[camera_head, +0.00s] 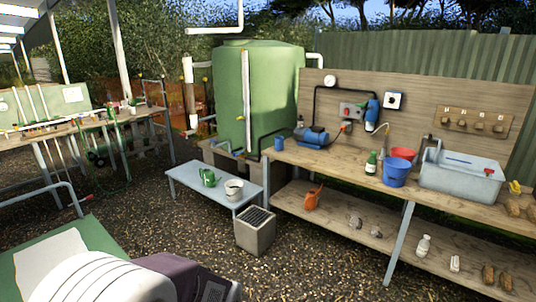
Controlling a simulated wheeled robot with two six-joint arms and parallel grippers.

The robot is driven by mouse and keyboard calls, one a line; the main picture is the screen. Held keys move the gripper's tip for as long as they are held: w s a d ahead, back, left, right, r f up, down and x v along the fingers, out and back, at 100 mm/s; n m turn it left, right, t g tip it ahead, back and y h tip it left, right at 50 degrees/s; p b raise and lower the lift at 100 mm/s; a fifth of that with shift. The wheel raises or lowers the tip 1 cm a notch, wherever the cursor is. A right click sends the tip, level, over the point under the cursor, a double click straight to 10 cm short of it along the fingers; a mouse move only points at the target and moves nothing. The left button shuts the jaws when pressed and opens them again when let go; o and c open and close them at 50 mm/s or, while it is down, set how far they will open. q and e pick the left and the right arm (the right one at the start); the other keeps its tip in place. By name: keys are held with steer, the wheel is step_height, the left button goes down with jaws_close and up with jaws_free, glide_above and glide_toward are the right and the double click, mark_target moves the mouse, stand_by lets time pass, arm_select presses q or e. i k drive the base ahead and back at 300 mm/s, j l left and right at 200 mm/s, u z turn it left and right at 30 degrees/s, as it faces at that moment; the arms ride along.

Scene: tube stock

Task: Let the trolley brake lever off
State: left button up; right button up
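I cannot clearly make out a trolley or its brake lever. Neither of my grippers is in view.
A long wooden workbench (335,164) fills the right. Gravel (150,225) is open between.

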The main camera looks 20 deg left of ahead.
mark_target(89, 197)
steer(key=i+j+u, duration=0.2)
steer(key=i+u, duration=0.65)
steer(key=i+l+u, duration=0.2)
steer(key=i+u, duration=0.2)
steer(key=i, duration=0.2)
steer(key=i+l+u, duration=0.3)
steer(key=i+u, duration=0.75)
steer(key=u, duration=0.15)
steer(key=i+l+u, duration=0.15)
steer(key=i+u, duration=0.2)
steer(key=k, duration=0.05)
